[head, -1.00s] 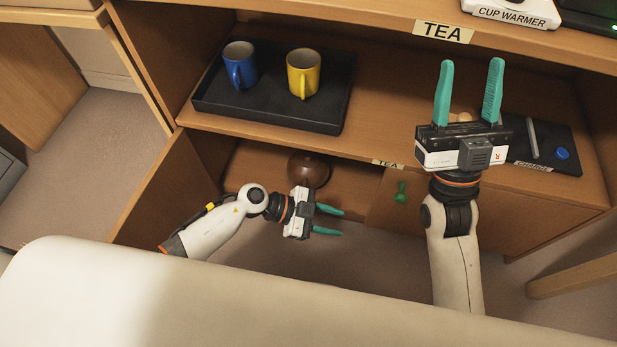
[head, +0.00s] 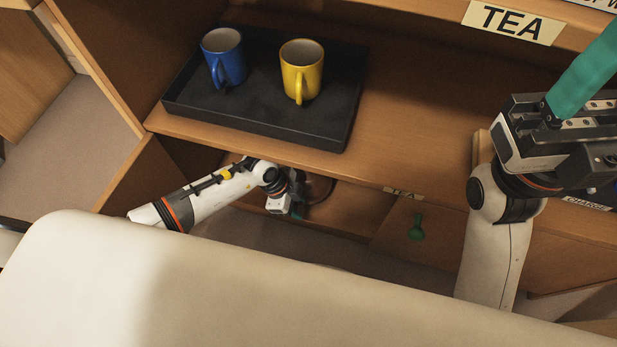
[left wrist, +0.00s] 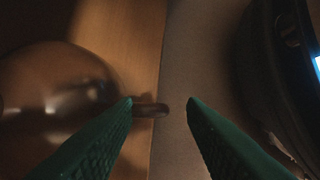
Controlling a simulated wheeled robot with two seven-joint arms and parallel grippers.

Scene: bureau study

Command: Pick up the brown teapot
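The brown teapot (head: 319,187) is in the low compartment under the shelf, mostly hidden behind my left gripper (head: 296,213) in the head view. In the left wrist view the teapot's round, shiny body (left wrist: 55,82) fills the left side. A small dark looped part of it reaches between the two green fingertips of my left gripper (left wrist: 160,102). The fingers are apart, and the left fingertip overlaps the loop in the picture; contact cannot be told. My right gripper (head: 588,75) is raised at the right edge, empty as far as it shows, with one green finger visible.
A black tray (head: 255,127) on the shelf above holds a blue mug (head: 224,57) and a yellow mug (head: 301,70). A cupboard door with a green knob (head: 416,228) is right of the low opening. The shelf edge (head: 230,140) overhangs my left arm.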

